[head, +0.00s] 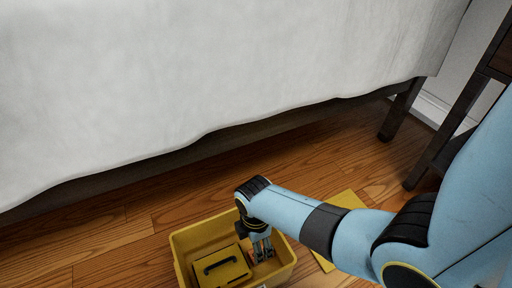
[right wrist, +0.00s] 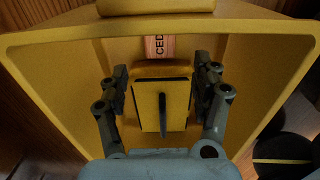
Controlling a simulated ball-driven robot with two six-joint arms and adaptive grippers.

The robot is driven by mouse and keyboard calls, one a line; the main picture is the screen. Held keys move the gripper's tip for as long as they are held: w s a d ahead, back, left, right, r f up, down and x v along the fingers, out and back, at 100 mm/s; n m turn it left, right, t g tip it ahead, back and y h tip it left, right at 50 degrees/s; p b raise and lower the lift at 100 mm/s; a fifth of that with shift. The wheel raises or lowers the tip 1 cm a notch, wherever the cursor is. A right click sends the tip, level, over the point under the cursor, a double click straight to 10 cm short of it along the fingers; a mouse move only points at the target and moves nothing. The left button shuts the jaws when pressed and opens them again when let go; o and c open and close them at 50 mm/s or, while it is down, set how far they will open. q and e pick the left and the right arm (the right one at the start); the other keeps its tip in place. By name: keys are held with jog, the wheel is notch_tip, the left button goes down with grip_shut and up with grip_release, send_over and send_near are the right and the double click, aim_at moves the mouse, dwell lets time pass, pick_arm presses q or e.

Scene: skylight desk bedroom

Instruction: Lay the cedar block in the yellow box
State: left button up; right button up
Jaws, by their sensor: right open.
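The yellow box (head: 276,277) stands open on the wooden floor at the bottom of the head view; its wall and rim also fill much of the right wrist view (right wrist: 60,75). The cedar block (right wrist: 159,46) shows as a small reddish wood piece with the letters "CED", inside the box outline; most of it is hidden behind a yellow part. My right gripper (head: 262,247) reaches down into the box. Its fingers (right wrist: 160,95) are open, on either side of a yellow piece with a black handle. My left gripper is not in view.
The yellow piece with a black handle (head: 221,265) sits inside the box, left of my gripper. A flat yellow thing (head: 348,200) lies on the floor, partly behind my arm. A bed with a white cover (head: 220,70) and dark furniture legs (head: 401,110) stand beyond.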

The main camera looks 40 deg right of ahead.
jog(key=shift+w+r+p, duration=0.1)
jog(key=shift+r+p, duration=0.2)
jog(key=shift+r, duration=0.3)
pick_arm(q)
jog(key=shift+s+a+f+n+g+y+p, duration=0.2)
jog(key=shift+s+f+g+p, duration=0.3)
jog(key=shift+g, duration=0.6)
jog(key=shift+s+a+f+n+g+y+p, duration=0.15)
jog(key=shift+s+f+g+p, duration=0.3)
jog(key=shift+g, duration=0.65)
pick_arm(e)
jog(key=shift+r, duration=1.35)
jog(key=s+d+r+m+t, duration=0.3)
jog(key=s+r+m+t, duration=0.1)
jog(key=s+r+m, duration=0.3)
jog(key=s+r+m+t, duration=0.2)
jog(key=r+m, duration=0.1)
jog(key=r, duration=0.5)
jog(key=s+r+m+t, duration=0.3)
jog(key=r+m, duration=0.1)
jog(key=r, duration=0.4)
jog(key=shift+a, duration=0.35)
pick_arm(q)
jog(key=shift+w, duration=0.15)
jog(key=shift+p, duration=0.4)
pick_arm(e)
jog(key=shift+f, duration=0.1)
